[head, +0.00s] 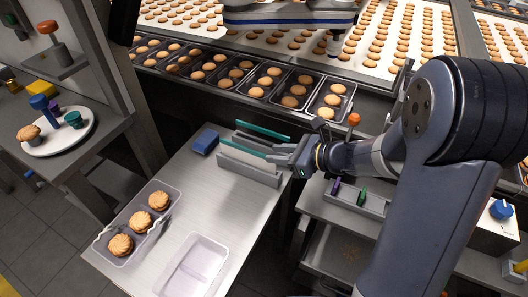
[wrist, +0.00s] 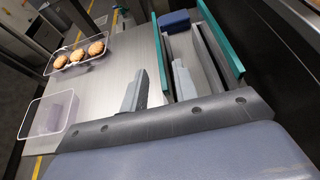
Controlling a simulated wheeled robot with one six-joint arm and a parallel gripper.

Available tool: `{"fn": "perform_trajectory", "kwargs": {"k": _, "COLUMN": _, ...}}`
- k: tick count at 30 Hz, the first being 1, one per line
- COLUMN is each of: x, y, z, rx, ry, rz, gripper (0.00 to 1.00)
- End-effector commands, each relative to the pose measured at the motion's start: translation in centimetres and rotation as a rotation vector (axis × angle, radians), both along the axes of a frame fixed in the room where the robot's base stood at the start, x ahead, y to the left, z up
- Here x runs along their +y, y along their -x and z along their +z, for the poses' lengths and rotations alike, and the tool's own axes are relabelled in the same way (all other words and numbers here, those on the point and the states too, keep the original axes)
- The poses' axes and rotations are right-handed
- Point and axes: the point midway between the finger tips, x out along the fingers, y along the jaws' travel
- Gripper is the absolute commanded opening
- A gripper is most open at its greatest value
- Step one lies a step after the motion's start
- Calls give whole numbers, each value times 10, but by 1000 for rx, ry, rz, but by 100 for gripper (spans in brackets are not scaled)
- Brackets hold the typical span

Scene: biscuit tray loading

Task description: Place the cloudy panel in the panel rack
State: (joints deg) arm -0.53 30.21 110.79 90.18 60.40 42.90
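A grey slotted rack (head: 250,174) stands on the steel table. A pale, cloudy-looking panel (head: 243,157) with a teal top edge stands at its front side; in the wrist view its thin teal edge (wrist: 157,42) shows. A teal panel (head: 262,131) stands at the back of the rack, also in the wrist view (wrist: 222,38). My gripper (head: 277,153) is at the rack's right end. In the wrist view its two fingers (wrist: 160,72) are apart, with the teal edge between them and a gap on each side. The panel's lower part is hidden.
A blue block (head: 205,141) lies left of the rack. A tray with several biscuits (head: 122,255) and an empty pale tray (head: 196,264) are at the table's front. A grey holder (head: 372,207) with purple and green items is at right. Biscuit trays line the conveyor behind.

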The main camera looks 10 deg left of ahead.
Motion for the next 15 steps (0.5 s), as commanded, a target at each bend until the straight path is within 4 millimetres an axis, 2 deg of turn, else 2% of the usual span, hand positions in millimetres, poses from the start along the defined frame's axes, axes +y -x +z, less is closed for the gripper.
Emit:
{"fn": "perform_trajectory", "kwargs": {"k": 3, "x": -22, "y": 6, "z": 10, "rx": -2, "ry": 0, "rz": -6, "gripper": 28}}
{"fn": "perform_trajectory", "kwargs": {"k": 7, "x": -39, "y": 12, "z": 17, "rx": -1, "ry": 1, "rz": -4, "gripper": 28}}
{"fn": "perform_trajectory", "kwargs": {"k": 15, "x": -52, "y": 18, "z": 23, "rx": 1, "ry": 1, "rz": 0, "gripper": 28}}
